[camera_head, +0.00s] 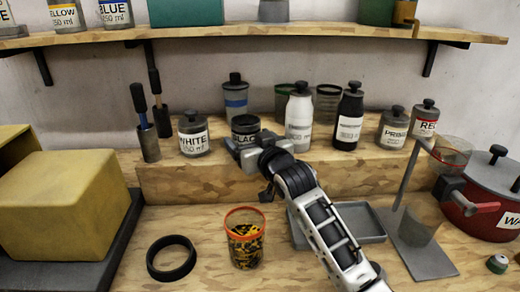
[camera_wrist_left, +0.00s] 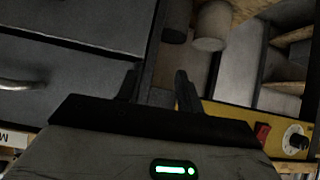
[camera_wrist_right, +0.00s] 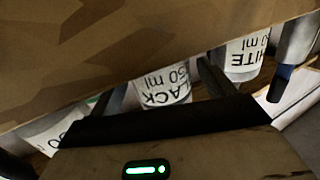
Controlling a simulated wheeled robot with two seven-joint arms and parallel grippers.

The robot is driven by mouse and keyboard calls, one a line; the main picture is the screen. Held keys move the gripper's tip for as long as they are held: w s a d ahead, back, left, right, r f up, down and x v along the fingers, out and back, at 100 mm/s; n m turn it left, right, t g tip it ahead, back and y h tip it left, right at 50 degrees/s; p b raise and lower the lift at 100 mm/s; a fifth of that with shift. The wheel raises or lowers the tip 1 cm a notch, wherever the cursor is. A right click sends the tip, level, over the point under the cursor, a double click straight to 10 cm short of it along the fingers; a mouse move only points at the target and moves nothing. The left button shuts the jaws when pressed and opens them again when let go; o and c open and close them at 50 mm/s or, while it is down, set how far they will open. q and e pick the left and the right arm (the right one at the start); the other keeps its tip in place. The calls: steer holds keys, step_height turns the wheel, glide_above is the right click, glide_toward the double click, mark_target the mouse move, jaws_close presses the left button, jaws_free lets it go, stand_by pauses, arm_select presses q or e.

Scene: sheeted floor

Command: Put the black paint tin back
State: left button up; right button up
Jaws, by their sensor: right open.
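The black paint tin (camera_head: 245,125), labelled BLACK, stands upright on the raised wooden step between the WHITE tin and a white bottle. Its lower part is hidden behind my right gripper (camera_head: 238,147). In the right wrist view the tin (camera_wrist_right: 165,85) shows its label between the two spread fingers of my right gripper (camera_wrist_right: 160,85); I cannot tell whether they touch it. My right gripper is open. My left gripper (camera_wrist_left: 156,80) is outside the head view; in the left wrist view its fingers are apart with nothing held between them.
The WHITE tin (camera_head: 194,135) and white bottle (camera_head: 298,120) stand close on either side. An orange-rimmed cup (camera_head: 244,238), a black ring (camera_head: 171,258), a grey tray (camera_head: 352,224) and a red pot (camera_head: 485,195) are on the lower surface. A shelf (camera_head: 270,32) runs above.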

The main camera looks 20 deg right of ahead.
steer(key=s+d, duration=0.1)
steer(key=s, duration=1)
steer(key=shift+s+d+r+b, duration=0.2)
steer(key=shift+s+b, duration=0.05)
steer(key=shift+b, duration=0.2)
